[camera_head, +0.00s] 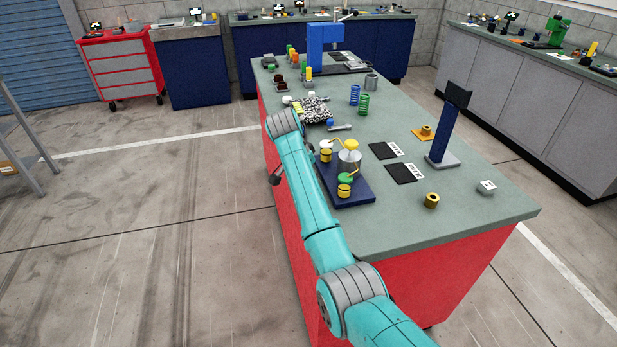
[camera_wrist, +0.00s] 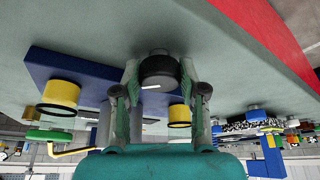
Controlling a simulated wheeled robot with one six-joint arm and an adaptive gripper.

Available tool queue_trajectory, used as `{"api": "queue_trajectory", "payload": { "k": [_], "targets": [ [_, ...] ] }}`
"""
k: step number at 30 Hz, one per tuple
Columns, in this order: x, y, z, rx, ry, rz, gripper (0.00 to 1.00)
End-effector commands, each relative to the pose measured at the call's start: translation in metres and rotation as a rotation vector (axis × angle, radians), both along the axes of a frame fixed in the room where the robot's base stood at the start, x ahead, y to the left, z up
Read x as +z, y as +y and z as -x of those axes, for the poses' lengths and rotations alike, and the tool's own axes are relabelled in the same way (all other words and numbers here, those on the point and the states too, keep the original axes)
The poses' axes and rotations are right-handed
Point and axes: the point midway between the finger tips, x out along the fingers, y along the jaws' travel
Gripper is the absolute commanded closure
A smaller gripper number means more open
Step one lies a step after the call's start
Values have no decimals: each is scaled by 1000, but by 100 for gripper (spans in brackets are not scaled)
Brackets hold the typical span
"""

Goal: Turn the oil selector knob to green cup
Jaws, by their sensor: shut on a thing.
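In the wrist view, my gripper (camera_wrist: 160,92) has its two fingers on either side of a round black knob (camera_wrist: 159,71), gripping it. A short white mark on the knob lies toward the picture's left. A yellow cup (camera_wrist: 60,93) with a dark rim is on the left, by a green disc (camera_wrist: 48,135); another yellow cup (camera_wrist: 179,115) is partly behind the right finger. In the head view, the cups (camera_head: 344,190) and (camera_head: 326,155) stand on the blue base with the green disc (camera_head: 345,178) above the nearer one. The knob and fingertips are hidden by my arm.
The blue base (camera_head: 352,199) carries a grey cylinder (camera_head: 349,160) with a yellow top and thin yellow spouts close to the cups. Black mats (camera_head: 403,172), brass bushings and a dark-blue stand (camera_head: 443,135) are to the right.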

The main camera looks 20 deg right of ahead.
Motion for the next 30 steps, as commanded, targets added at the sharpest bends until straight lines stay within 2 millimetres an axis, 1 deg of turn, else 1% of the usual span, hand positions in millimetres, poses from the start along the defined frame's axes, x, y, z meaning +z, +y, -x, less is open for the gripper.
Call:
{"api": "queue_trajectory", "payload": {
  "k": [8, 9, 11, 19, 22, 26, 30],
  "targets": [
    [0, 0, 0, 0, -1, -1, 93],
    [0, 0, 0, 0, -1, -1, 49],
    [0, 0, 0, 0, -1, -1, 34],
    [0, 0, 0, 1, 0, 0, 34],
    [3, 1, 0, 1, 0, 0, 34],
    [17, 7, 3, 2, -3, -1, 34],
    [38, 14, 7, 2, -3, -1, 34]
  ]
}}
